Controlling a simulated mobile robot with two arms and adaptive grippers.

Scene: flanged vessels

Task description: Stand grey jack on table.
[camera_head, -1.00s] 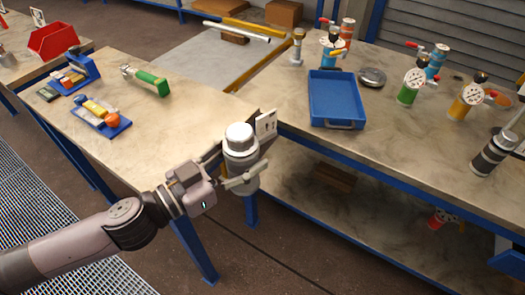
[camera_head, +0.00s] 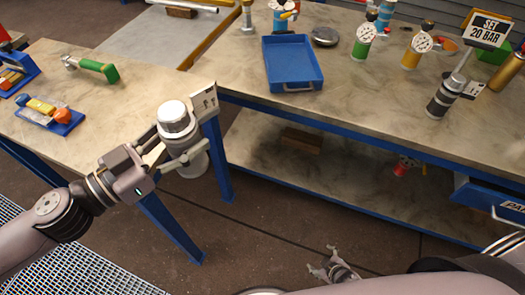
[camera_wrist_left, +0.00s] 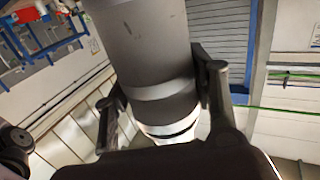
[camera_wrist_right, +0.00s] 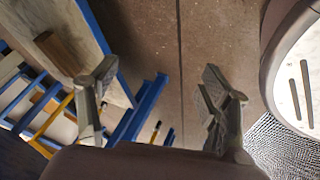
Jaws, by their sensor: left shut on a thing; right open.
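The grey jack (camera_head: 178,122), a stout cylinder with a pale round top and a side handle, is held upright or nearly so in my left gripper (camera_head: 158,148). It is at the right corner of the left table (camera_head: 120,100), its lower part showing past the table edge, apparently clear of the top. In the left wrist view the jack's dark body (camera_wrist_left: 150,50) fills the space between the fingers. My right gripper (camera_head: 335,266) is open and empty, low over the floor; its spread fingers also show in the right wrist view (camera_wrist_right: 158,78).
The left table holds a green-handled tool (camera_head: 97,68) and a blue tray of small parts (camera_head: 62,128). The right table (camera_head: 375,105) carries a blue tray (camera_head: 290,85), several gauged vessels and a dark cylinder (camera_head: 440,103). The left table's middle is bare. A white card (camera_head: 204,103) is beside the jack.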

